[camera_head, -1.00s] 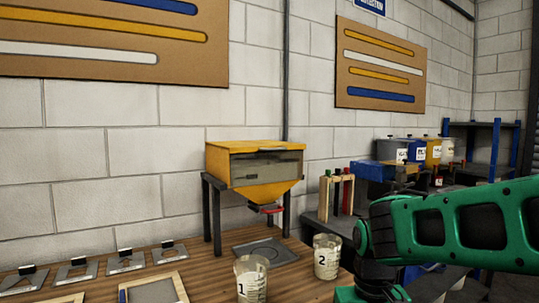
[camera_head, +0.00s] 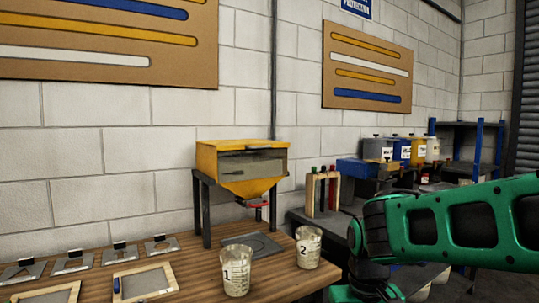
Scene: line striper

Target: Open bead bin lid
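The bead bin (camera_head: 243,190) is a yellow hopper with a grey window in front and a tapered bottom. It stands on a dark metal frame at the back of the wooden bench, against the wall. Its flat yellow lid (camera_head: 240,143) lies shut on top. A red handle (camera_head: 258,205) shows under the hopper. My green arm comes in from the right edge, in front of the dark bench. My gripper is out of view, so its state does not show.
Beaker 1 (camera_head: 236,270) and beaker 2 (camera_head: 308,247) stand on the wooden bench (camera_head: 195,272) before the bin. Metal stencils (camera_head: 119,253) and framed trays (camera_head: 144,283) lie at left. A test-tube rack (camera_head: 322,192) and coloured containers (camera_head: 402,150) stand at right.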

